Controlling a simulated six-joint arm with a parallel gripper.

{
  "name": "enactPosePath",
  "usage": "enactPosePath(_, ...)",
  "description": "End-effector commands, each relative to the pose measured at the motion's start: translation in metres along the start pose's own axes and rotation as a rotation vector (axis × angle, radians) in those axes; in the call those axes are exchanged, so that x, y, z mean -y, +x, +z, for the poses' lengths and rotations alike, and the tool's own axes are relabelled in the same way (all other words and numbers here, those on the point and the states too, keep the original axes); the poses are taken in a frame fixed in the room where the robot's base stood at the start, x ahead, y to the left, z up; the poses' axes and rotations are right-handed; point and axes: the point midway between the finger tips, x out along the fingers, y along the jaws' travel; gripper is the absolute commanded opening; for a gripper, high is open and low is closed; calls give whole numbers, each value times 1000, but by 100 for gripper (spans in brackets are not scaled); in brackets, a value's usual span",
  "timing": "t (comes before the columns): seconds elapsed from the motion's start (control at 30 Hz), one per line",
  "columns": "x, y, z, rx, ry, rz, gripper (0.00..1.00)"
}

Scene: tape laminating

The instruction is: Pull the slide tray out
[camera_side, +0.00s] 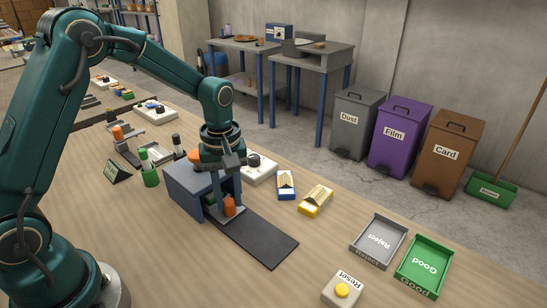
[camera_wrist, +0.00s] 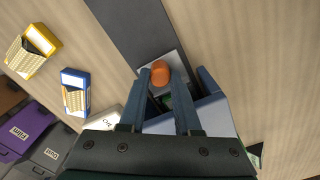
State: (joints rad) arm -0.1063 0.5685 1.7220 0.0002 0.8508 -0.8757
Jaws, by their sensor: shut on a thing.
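The slide tray shows in the wrist view as a light grey plate (camera_wrist: 177,60) at the mouth of a blue-grey housing (camera_side: 183,190). An orange knob (camera_side: 229,207) stands on the tray's front end, and it also shows in the wrist view (camera_wrist: 160,73). My gripper (camera_side: 227,197) points down in front of the housing and is shut on the orange knob, with one finger on each side in the wrist view (camera_wrist: 159,80). A dark flat track (camera_side: 262,240) runs from the housing toward the lower right. Most of the tray is hidden by the housing and my fingers.
The dark track ahead of the tray is clear. Blue (camera_side: 286,185) and yellow (camera_side: 315,200) boxes lie behind it. Grey Reject (camera_side: 368,257) and green Good (camera_side: 413,284) trays and a Reset button box (camera_side: 341,292) stand to the right.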

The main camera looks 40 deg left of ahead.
Motion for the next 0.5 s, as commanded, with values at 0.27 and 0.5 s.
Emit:
enactPosePath(0.27,0,-1,1,1,0,-1,0)
enactPosePath(0.5,-22,-2,32,1,10,1,0)
